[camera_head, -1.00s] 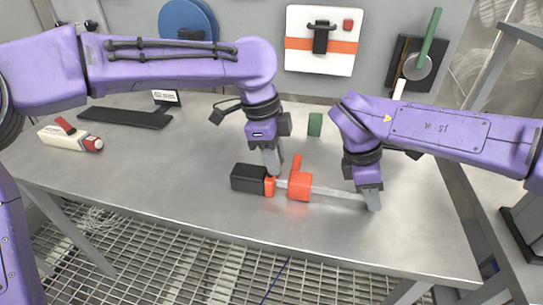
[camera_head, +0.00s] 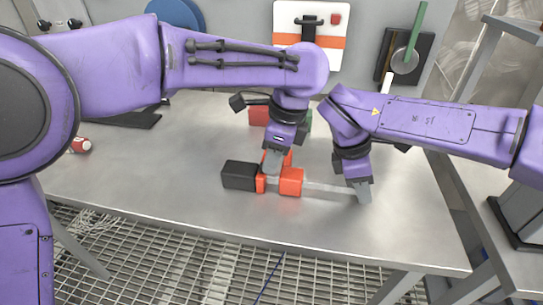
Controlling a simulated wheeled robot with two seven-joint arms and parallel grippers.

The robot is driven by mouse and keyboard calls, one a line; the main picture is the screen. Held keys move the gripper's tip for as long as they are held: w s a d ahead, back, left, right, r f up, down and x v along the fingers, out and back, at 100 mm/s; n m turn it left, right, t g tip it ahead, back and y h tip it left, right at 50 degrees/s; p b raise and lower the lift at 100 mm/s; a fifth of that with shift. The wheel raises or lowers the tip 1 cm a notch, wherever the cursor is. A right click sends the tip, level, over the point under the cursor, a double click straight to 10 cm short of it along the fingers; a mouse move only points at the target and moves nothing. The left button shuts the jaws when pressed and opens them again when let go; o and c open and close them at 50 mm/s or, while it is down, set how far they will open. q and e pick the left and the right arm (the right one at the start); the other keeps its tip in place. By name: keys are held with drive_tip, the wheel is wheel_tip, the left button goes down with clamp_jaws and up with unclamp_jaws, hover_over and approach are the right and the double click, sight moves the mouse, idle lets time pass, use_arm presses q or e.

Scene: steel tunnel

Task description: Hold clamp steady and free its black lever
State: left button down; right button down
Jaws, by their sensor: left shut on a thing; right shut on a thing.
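The clamp lies on the steel table, with a black handle block (camera_head: 239,175) at its left end, an orange jaw (camera_head: 261,183), an orange sliding piece (camera_head: 291,182) and a flat grey bar (camera_head: 328,188) running right. My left gripper (camera_head: 271,166) is shut on the clamp near the orange jaw. It partly hides the upright orange part behind it, and the exact grip is hard to see. My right gripper (camera_head: 361,192) is shut on the bar's right end. No separate black lever shows clearly on the clamp.
A red block (camera_head: 258,115) and a partly hidden green block (camera_head: 308,119) stand behind my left wrist. A black flat thing (camera_head: 128,119) and a red-capped item (camera_head: 80,145) lie at the left. The wall holds a white panel (camera_head: 283,18). The table front (camera_head: 180,205) is clear.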

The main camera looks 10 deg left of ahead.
use_arm(q)
drive_tip(key=shift+a+f, duration=0.15)
use_arm(e)
drive_tip(key=shift+d+f, duration=0.1)
drive_tip(key=shift+f, duration=0.15)
use_arm(q)
drive_tip(key=c, duration=1)
unclamp_jaws()
drive_tip(key=shift+o, duration=0.2)
use_arm(e)
drive_tip(key=shift+s, duration=0.1)
use_arm(q)
drive_tip(key=v, duration=1.2)
drive_tip(key=shift+s, duration=0.2)
